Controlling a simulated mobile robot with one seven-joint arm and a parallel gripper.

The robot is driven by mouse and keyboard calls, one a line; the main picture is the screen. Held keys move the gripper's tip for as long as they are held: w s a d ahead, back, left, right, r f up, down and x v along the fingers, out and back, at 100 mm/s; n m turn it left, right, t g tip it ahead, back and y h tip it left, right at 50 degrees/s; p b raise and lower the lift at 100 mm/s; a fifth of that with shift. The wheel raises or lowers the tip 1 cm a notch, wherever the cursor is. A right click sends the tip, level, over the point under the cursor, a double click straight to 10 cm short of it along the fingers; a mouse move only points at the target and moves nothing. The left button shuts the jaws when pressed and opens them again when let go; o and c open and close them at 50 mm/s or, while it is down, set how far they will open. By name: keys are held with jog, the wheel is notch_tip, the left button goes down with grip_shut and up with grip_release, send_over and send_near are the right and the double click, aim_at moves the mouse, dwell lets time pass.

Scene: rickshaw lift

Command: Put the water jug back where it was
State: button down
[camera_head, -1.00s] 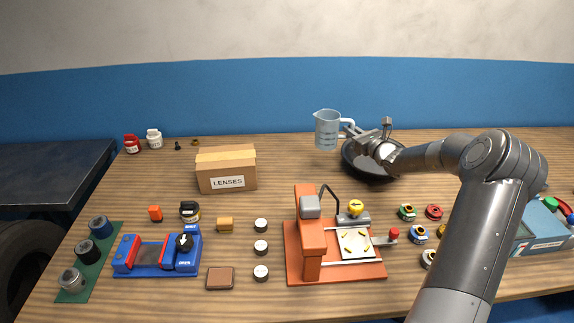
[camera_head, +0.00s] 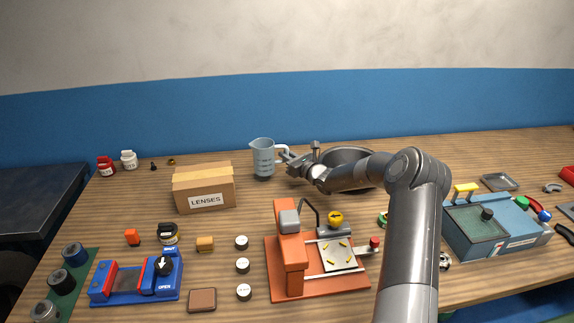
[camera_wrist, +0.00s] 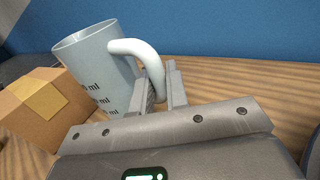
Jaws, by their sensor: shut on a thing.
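The water jug (camera_head: 263,158) is a pale, see-through measuring jug with dark markings. It is upright at the back of the bench, right of the lenses box, at or just above the wood; I cannot tell if it touches. My gripper (camera_head: 287,157) comes from the right and is shut on the jug's white handle. In the wrist view the jug (camera_wrist: 98,62) shows its handle between the fingers of my gripper (camera_wrist: 162,88).
The cardboard lenses box (camera_head: 205,188) stands left of the jug. A dark round basin (camera_head: 349,160) is behind my arm to the right. An orange press (camera_head: 290,255) is in front. A blue wall (camera_head: 200,110) closes off the back.

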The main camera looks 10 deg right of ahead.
jog(key=shift+f, duration=1.9)
jog(key=shift+f, duration=0.2)
jog(key=c, duration=1.4)
grip_release()
jog(key=shift+r, duration=0.1)
